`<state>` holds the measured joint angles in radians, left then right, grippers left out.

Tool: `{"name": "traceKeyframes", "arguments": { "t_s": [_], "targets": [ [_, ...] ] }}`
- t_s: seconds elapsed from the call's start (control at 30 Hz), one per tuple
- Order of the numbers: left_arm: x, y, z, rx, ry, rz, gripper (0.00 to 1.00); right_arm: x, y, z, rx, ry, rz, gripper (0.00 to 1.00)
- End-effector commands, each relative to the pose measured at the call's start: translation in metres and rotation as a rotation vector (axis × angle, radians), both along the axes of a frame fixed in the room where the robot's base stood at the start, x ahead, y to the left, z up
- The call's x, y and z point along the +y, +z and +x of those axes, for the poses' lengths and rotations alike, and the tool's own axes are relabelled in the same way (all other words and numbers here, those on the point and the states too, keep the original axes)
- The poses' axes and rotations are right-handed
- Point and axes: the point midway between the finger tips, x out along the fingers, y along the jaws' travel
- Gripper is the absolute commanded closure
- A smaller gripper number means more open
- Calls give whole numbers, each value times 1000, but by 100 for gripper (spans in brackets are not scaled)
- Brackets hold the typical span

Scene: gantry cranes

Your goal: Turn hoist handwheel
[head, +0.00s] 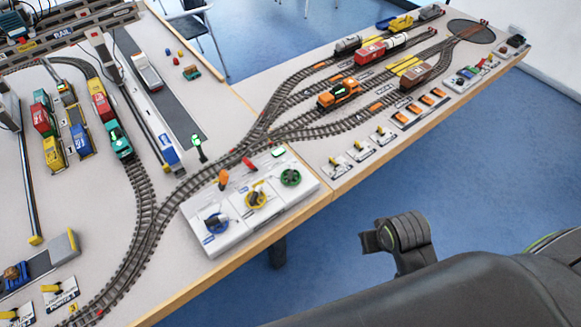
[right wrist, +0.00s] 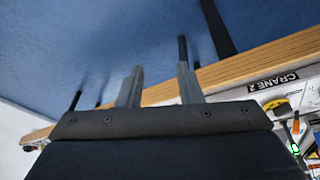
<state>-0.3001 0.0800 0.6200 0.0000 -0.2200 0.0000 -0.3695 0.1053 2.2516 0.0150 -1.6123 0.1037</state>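A white control panel (head: 236,228) near the table's front edge carries a blue handwheel (head: 216,222), a yellow handwheel (head: 256,198) and a green handwheel (head: 290,177), each with a dark centre. I cannot read which one is the hoist. Orange and red levers stand behind them. My right gripper (right wrist: 160,78) is open and empty in the right wrist view, with its two fingers apart over the table's wooden edge and the floor. In the head view my right arm shows off the table's front, apart from the handwheels. My left gripper is not in view.
Rail tracks (head: 150,220) run behind the panel, with a green signal post (head: 198,148) close by. Several small yellow levers (head: 358,150) stand right of the panel.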

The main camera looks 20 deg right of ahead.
Motion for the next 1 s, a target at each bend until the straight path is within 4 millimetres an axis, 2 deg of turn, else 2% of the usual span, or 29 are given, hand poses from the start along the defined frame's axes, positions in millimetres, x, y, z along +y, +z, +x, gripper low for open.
{"name": "traceKeyframes", "arguments": {
  "t_s": [0.27,0.47,0.67,0.8,1.0],
  "targets": [
    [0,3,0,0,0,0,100,21,0,80,43,-89,76,67],
    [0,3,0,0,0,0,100,47,9,154,99,-165,130,67],
    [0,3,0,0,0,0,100,76,38,222,162,-236,161,67],
    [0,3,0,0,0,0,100,98,67,262,202,-281,168,67],
    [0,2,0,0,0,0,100,118,100,293,242,-329,161,67]
  ]
}}
